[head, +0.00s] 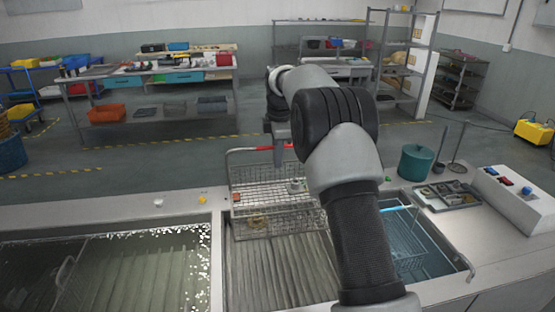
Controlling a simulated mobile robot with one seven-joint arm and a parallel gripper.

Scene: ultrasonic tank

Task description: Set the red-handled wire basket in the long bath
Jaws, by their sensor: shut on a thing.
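The wire basket (280,224) with a red handle (247,150) is at the middle of the counter, over the back part of a ridged draining section (275,275). A few small parts lie inside it. My gripper (281,150) points down at the basket's far side and is shut on the red handle. My arm hides part of the basket's right side. I cannot tell whether the basket's bottom touches the ridged section. A long bath (130,272) of greenish liquid is at the lower left, with white bubbles along its right side.
A smaller blue bath (412,250) with a blue-handled basket is on the right, partly behind my arm. A teal pot (415,162), a tray of parts (447,194) and a control box (515,205) stand at the right. Small knobs (203,199) sit behind the long bath.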

